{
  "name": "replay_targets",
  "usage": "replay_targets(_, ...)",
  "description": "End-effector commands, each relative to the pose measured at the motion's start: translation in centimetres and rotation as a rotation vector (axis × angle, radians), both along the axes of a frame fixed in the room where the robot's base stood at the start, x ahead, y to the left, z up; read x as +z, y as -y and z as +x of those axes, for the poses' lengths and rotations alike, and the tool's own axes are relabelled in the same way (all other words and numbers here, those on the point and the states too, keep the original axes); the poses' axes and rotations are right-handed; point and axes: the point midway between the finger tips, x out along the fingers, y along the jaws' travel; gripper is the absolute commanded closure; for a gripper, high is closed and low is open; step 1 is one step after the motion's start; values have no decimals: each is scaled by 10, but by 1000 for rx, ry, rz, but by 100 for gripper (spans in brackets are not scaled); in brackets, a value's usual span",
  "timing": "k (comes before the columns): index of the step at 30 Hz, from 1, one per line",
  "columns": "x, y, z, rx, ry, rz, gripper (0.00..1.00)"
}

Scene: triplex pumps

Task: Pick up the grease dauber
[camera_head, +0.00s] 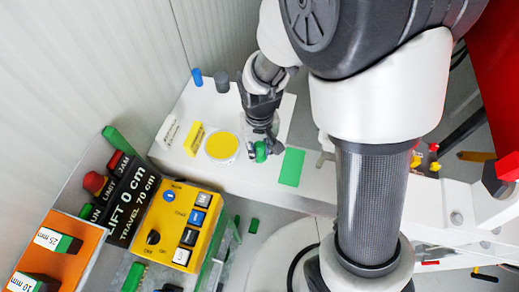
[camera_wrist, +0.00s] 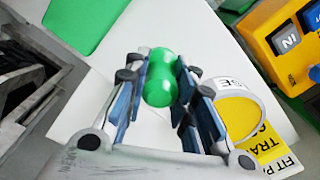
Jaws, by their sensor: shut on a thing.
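The green rounded cylinder, which I take for the grease dauber (camera_wrist: 160,80), is between the two blue-padded fingers of my gripper (camera_wrist: 158,70) in the wrist view. The fingers are shut on it. In the head view, the green dauber (camera_head: 261,152) shows at the tips of my gripper (camera_head: 263,140), over the white bench top. I cannot tell whether it touches the surface. The round tin with yellow contents (camera_head: 222,146) stands just left of it. The tin (camera_wrist: 237,116) also shows in the wrist view, right of the fingers.
A green pad (camera_head: 291,167) lies right of my gripper. A blue cylinder (camera_head: 197,77) and a grey cylinder (camera_head: 221,81) stand at the back, near the wall. A yellow label (camera_head: 194,139) is left of the tin. A yellow control box (camera_head: 176,223) stands in front, at the left.

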Motion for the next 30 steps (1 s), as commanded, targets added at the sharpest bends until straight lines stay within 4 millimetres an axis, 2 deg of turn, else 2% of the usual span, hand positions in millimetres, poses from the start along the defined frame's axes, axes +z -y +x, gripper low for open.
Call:
replay_targets(5, 5, 0, 1, 0, 2, 0, 100)
replay_targets(11, 30, 0, 1, 0, 5, 2, 100)
replay_targets(14, 53, 0, 2, 0, 7, 2, 100)
replay_targets(24, 150, 0, 1, 0, 6, 2, 100)
replay_targets(30, 186, 0, 1, 0, 3, 1, 100)
